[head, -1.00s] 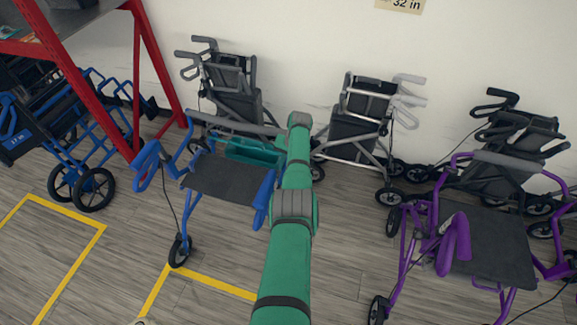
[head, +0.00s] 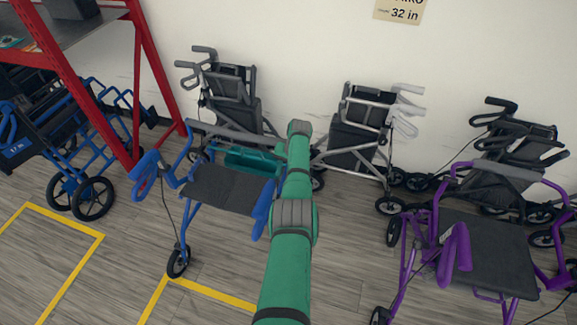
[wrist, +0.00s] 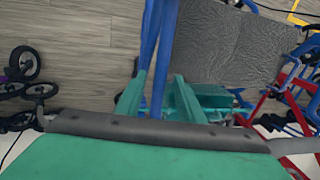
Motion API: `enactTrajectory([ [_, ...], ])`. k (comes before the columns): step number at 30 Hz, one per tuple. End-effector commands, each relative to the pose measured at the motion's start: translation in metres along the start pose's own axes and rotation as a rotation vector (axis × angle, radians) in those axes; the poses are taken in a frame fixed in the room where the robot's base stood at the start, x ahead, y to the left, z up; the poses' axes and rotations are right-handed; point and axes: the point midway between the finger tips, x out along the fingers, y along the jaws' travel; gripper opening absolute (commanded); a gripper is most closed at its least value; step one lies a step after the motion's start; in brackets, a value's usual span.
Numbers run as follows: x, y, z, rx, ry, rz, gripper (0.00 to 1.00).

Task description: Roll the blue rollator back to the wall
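The blue rollator (head: 229,187) stands upright on the floor left of centre in the head view, with a dark seat and blue frame. Its front wheel (head: 178,262) is near the yellow tape. My green arm crosses in front of its right side and hides my gripper there. In the wrist view, the two teal fingers of my gripper (wrist: 159,85) lie either side of blue tubes (wrist: 157,50), and the dark seat (wrist: 225,42) is beyond. I cannot tell whether the fingers press on the tubes. A teal part (head: 252,160) shows behind the seat.
Folded grey and black rollators (head: 228,95) (head: 358,130) (head: 508,160) line the white wall (head: 300,50). A purple rollator (head: 480,250) stands at right. A red-framed shelf (head: 155,75) and another blue wheeled frame (head: 85,150) are at left. Yellow tape (head: 65,275) marks the floor.

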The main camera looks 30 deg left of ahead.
Motion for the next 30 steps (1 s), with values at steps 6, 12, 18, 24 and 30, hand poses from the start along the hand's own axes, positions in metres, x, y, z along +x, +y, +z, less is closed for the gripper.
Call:
enactTrajectory([
  [6,-0.022,0.002,0.000,0.001,0.003,0.000,0.35],
  [12,-0.060,0.001,-0.002,0.001,0.006,-0.001,0.35],
  [18,-0.090,0.002,-0.002,0.003,0.004,-0.001,0.35],
  [24,-0.103,0.002,-0.001,0.002,0.003,0.000,0.35],
  [30,-0.105,0.001,-0.001,0.002,0.003,0.000,0.35],
])
